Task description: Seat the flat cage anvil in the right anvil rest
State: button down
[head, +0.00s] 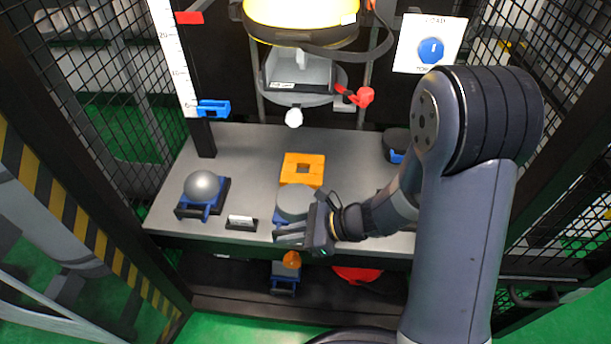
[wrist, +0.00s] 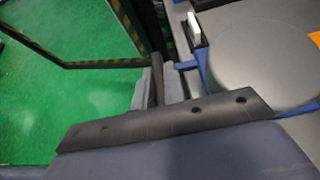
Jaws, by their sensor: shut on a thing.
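The flat anvil (head: 295,201), a grey round disc on a blue base, is at the front middle of the grey bench. Its disc fills the right of the wrist view (wrist: 262,55). My gripper (head: 283,235) is at the anvil's near side, shut on its blue front part; the exact grip is partly hidden. In the wrist view my fingers (wrist: 160,88) are close together beside the blue part. I cannot tell whether the anvil's base touches the bench. The right anvil rest cannot be made out clearly; my arm covers much of the bench's right side.
A grey ball anvil (head: 202,186) stands at the bench's left. An orange block with a square hole (head: 303,170) lies behind the flat anvil. A dark and blue item (head: 397,147) is at the back right. A small label holder (head: 241,222) stands at the front edge. The drop carriage (head: 298,75) hangs above.

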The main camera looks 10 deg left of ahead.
jog(key=shift+f, duration=0.1)
dwell(0.3)
jog(key=w, duration=0.6)
jog(key=w+b, duration=0.1)
jog(key=w, duration=0.4)
jog(key=w+a+b, duration=0.1)
jog(key=w, duration=0.5)
jog(key=shift+w, duration=0.3)
jog(key=shift+w+f, duration=0.2)
jog(key=shift+f, duration=0.15)
jog(key=shift+f+b, duration=0.6)
jog(key=shift+f, duration=0.6)
jog(key=c, duration=1.5)
grip_release()
jog(key=shift+s+f, duration=0.1)
jog(key=shift+s, duration=0.05)
